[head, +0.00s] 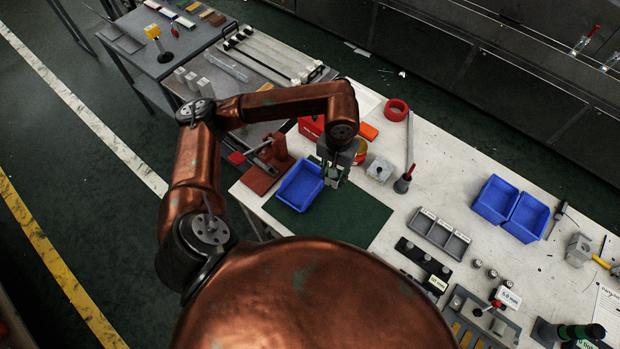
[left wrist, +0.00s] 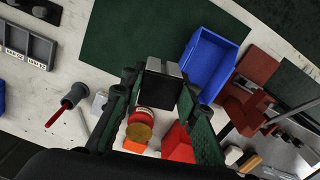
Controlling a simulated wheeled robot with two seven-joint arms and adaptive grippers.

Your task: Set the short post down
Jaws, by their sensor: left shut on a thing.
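My left gripper (head: 336,178) points down over the green mat (head: 350,218), just right of an empty blue bin (head: 291,198). In the left wrist view its two dark green fingers (left wrist: 160,105) are closed on a short metal post (left wrist: 163,67) with silver sides and a black end face. The fingers hide part of the post. I cannot tell whether the post touches the mat (left wrist: 125,35). The blue bin (left wrist: 209,63) is close beside it. My right gripper is not in view.
A red vice (head: 266,170) stands left of the bin. A metal block (head: 380,169), a tape roll (head: 396,110) and a brush-like tool (head: 403,184) lie right of the gripper. A grey compartment tray (head: 440,233) and two blue bins (head: 510,207) are farther right. The mat's front is bare.

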